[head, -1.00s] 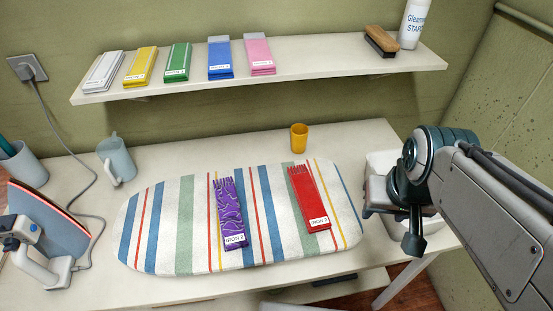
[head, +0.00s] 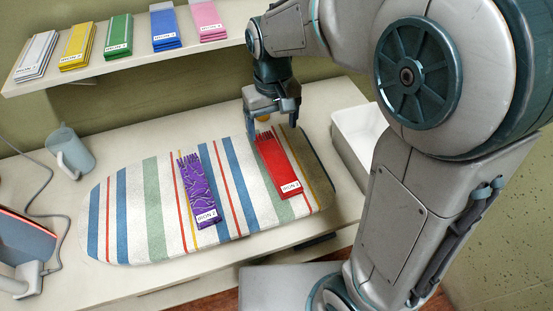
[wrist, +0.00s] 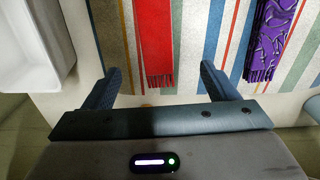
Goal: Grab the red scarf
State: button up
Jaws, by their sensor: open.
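The red scarf (head: 277,163) lies folded flat on the right part of the striped ironing board (head: 135,200), with a white label at its near end and fringe at its far end. My gripper (head: 272,122) is open and empty at the fringed end of the scarf. In the wrist view the red scarf (wrist: 154,40) comes in from the top, its fringe between and beyond the two fingertips of my gripper (wrist: 160,82). The fingers do not appear to touch it.
A purple patterned scarf (head: 197,190) lies left of the red one. A white bin (head: 360,135) stands to the right. A shelf (head: 90,72) with several folded cloths runs above.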

send_over(276, 159)
jog(key=f, duration=0.6)
jog(key=shift+a+f, duration=0.15)
jog(key=shift+a, duration=0.15)
jog(key=shift+d+f, duration=0.15)
jog(key=shift+f, duration=1.35)
jog(key=shift+d+f, duration=0.15)
jog(key=shift+f, duration=1.3)
jog(key=shift+c, duration=0.3)
jog(key=c, duration=1)
